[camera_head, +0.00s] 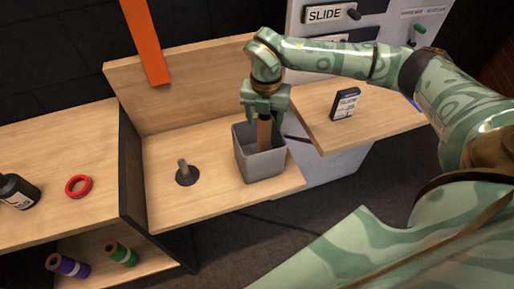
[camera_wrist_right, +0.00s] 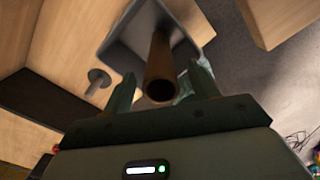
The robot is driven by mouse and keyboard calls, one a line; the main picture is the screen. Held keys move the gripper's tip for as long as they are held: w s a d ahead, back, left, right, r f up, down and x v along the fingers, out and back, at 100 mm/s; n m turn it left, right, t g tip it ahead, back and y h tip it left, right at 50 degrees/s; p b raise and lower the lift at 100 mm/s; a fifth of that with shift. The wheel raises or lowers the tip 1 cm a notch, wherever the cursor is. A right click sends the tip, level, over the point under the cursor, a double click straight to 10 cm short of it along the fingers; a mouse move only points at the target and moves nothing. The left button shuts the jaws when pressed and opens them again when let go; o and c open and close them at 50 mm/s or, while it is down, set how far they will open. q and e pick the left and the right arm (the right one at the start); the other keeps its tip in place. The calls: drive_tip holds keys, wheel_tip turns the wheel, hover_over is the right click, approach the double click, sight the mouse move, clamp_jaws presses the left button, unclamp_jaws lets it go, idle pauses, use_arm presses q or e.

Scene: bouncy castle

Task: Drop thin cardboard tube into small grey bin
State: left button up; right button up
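The thin cardboard tube (camera_head: 264,134) is brown and stands near upright. Its lower part is inside the small grey bin (camera_head: 246,163), and its upper end is between the fingers of my right gripper (camera_head: 266,112). In the right wrist view the tube (camera_wrist_right: 161,65) points its hollow end at the camera. Gaps show between the tube and both fingers of the right gripper (camera_wrist_right: 163,72), so it is open around the tube. The grey bin (camera_wrist_right: 118,42) lies beyond the fingertips. My left gripper is not in view.
The bin stands on a wooden shelf (camera_head: 214,205) beside a grey peg on a dark disc (camera_head: 184,175). A dark box (camera_head: 345,104) stands on a raised board (camera_head: 385,118) at right. A red ring (camera_head: 78,186) and black bottle (camera_head: 17,190) are at left.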

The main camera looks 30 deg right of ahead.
wheel_tip(320, 180, up, 16)
drive_tip(key=p, duration=0.3)
drive_tip(key=shift+r+p, duration=0.15)
drive_tip(key=shift+p, duration=0.2)
